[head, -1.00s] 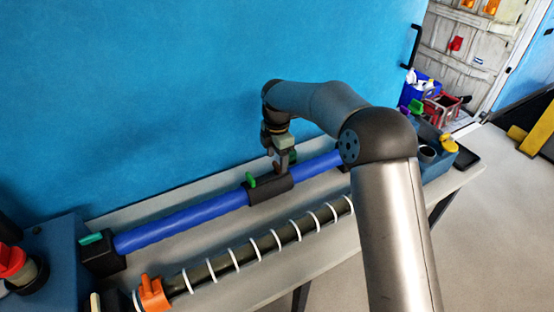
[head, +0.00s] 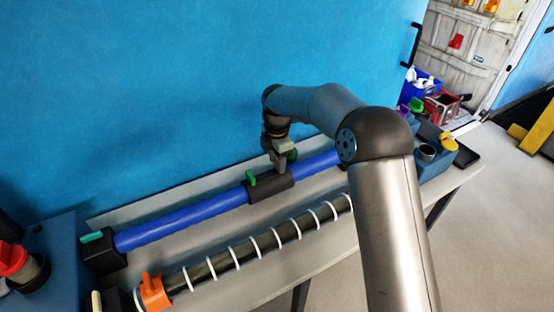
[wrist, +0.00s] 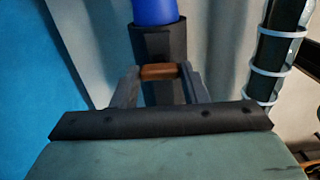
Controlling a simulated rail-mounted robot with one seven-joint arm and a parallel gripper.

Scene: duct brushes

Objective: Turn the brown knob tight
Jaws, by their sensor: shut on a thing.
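The brown knob (wrist: 158,71) shows in the wrist view as a small brown bar between the fingertips of my gripper (wrist: 156,76). The fingers are shut on it. The knob sits over a black sleeve (wrist: 160,42) around the blue tube. In the head view my gripper (head: 278,166) points down at the black sleeve (head: 270,187), and the knob is hidden there behind the fingers. A green knob (head: 251,179) stands on the left part of the same sleeve.
The blue tube (head: 185,216) runs along the bench below the blue wall. In front lies a dark rod with white rings (head: 258,249) and an orange clamp (head: 153,291). A blue-grey holder with a yellow-handled item (head: 448,142) stands at the right end.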

